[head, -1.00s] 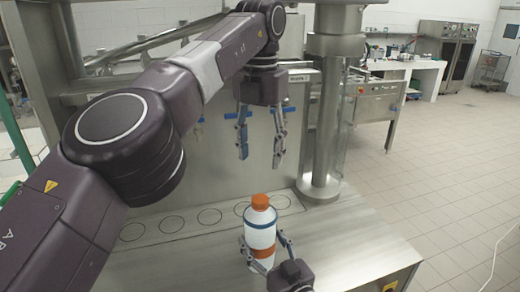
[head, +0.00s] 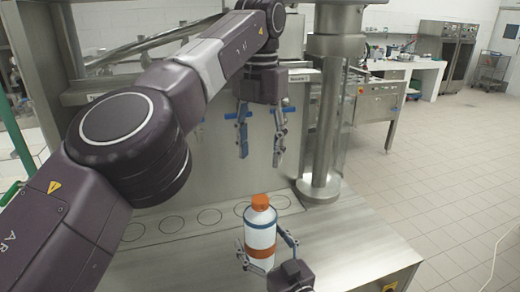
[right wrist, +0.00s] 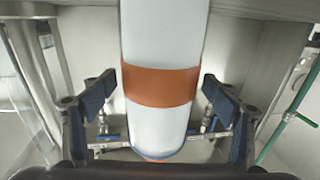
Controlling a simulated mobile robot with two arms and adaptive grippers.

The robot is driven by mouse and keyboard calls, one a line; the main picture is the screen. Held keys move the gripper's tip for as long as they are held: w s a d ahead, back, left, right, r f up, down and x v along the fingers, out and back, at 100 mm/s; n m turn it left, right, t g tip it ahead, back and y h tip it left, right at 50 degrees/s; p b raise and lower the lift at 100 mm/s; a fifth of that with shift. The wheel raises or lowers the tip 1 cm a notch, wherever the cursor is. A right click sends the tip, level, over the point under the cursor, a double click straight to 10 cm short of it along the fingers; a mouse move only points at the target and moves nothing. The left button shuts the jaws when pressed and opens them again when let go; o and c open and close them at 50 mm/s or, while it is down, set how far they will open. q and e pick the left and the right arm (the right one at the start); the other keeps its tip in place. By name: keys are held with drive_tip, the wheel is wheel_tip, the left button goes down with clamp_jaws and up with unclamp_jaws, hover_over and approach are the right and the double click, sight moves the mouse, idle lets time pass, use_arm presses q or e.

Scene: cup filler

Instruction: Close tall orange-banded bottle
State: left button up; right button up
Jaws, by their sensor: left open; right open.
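The tall white bottle (head: 259,238) has an orange band, a blue line and an orange cap (head: 260,201) on top; I cannot tell how tightly the cap sits. It stands upright on the steel counter. My left gripper (head: 261,157) points down, open and empty, above the cap and clear of it. My right gripper (head: 261,238) is open, low down, with one finger on each side of the bottle. In the right wrist view the fingers (right wrist: 157,86) flank the bottle at its orange band (right wrist: 160,86), with gaps on both sides.
The steel counter (head: 345,240) has a row of marked circles (head: 210,216) behind the bottle. A steel column (head: 322,150) stands behind it on the right. The machine's steel back panel (head: 215,175) rises behind the left gripper. The counter right of the bottle is clear.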

drive_tip(key=v, duration=1.2)
